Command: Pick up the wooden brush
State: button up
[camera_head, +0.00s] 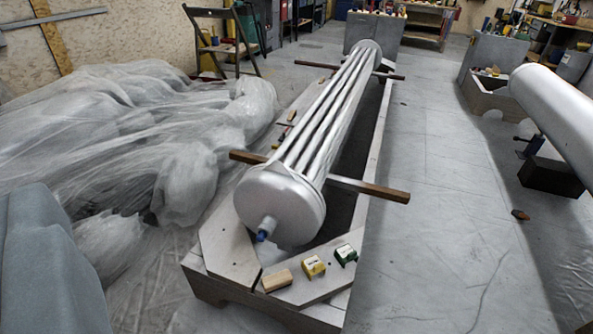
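A small light-wood block (276,281) lies on the near end of a low grey wooden frame. It may be the wooden brush, but no bristles show at this size. My gripper is not in view.
A long silver tube bundle (292,190) rests along the frame (228,247), with wooden bars sticking out sideways. Crumpled plastic sheeting (130,140) fills the left.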

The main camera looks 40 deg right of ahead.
aim_at(283, 279)
jog(key=k+l+z, duration=0.15)
jog(key=k+z, duration=0.15)
jog(key=k, duration=0.2)
jog(key=k+l+z, duration=0.25)
jog(key=k, duration=0.2)
